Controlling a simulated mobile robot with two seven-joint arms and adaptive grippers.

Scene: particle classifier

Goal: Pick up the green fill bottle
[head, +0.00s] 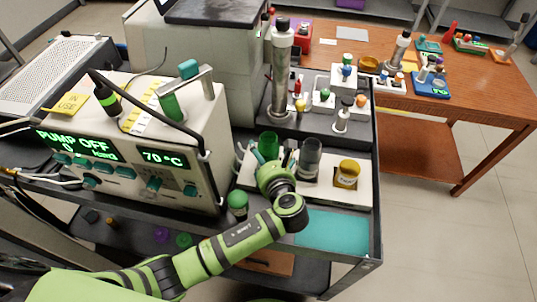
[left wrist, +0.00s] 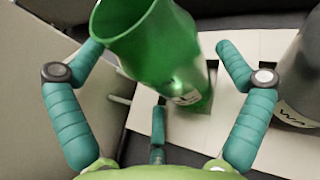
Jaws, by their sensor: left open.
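The green fill bottle (head: 268,144) stands in a white holder (head: 360,191) on the cart. It is a translucent green, open-topped cylinder, and its lower part is hidden in the head view by my left gripper (head: 279,163). In the left wrist view the bottle (left wrist: 165,55) appears tilted, with its wide mouth toward the camera and a white label low on its side. My left gripper's teal fingers (left wrist: 158,62) are spread open, with one on each side of the bottle and a third below it. No firm grip shows. My right gripper is out of view.
A grey bottle (head: 310,154) stands close to the right of the green one, also in the left wrist view (left wrist: 302,80). A yellow jar (head: 346,174) is further right. The pump box (head: 175,130) stands left. A teal mat (head: 333,233) is clear.

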